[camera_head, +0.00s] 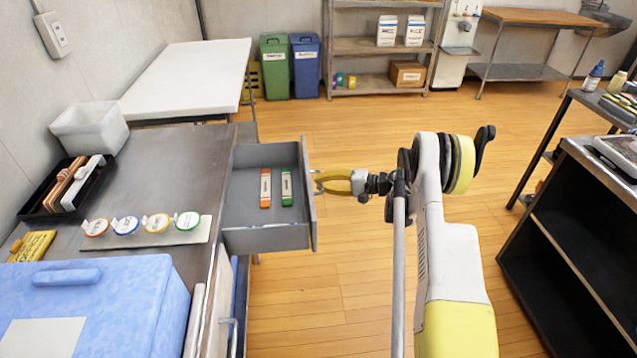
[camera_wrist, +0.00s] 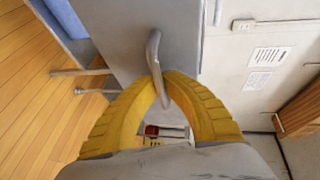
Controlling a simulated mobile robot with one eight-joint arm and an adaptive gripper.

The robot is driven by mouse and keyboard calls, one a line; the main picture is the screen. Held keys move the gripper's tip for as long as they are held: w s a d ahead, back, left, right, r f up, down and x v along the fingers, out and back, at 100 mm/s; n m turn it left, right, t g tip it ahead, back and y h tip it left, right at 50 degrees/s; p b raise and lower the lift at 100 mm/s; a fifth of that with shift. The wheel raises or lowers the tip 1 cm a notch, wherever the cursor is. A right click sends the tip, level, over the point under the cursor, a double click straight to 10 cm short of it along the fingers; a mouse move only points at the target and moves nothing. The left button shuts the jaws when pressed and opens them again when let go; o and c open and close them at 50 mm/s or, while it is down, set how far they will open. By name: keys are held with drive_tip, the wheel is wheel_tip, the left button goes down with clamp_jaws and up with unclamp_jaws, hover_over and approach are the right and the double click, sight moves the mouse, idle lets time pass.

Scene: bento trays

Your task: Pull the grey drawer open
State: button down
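The grey drawer (camera_head: 268,238) stands well out from the steel counter, with its inside in view. An orange-and-white item (camera_head: 265,188) and a green-and-white item (camera_head: 287,188) lie in it. My gripper (camera_head: 322,181) is at the drawer's front, to its right in the head view. In the wrist view, the yellow fingers of my gripper (camera_wrist: 165,78) close in on the bar handle (camera_wrist: 153,54) from both sides. The handle passes between the fingertips, and they look shut on it. The drawer front (camera_wrist: 180,40) fills the upper middle there.
The steel counter (camera_head: 195,150) holds a blue cooler box (camera_head: 140,290), a black tray (camera_head: 45,205), a white bin (camera_head: 92,128) and a strip with several round-lidded pots (camera_head: 205,230). A dark shelf unit (camera_head: 570,240) stands at right. The wooden floor (camera_head: 345,280) between is clear.

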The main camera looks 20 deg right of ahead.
drive_tip(key=c, duration=1.5)
unclamp_jaws()
drive_tip(key=v, duration=1.2)
drive_tip(key=shift+r, duration=0.1)
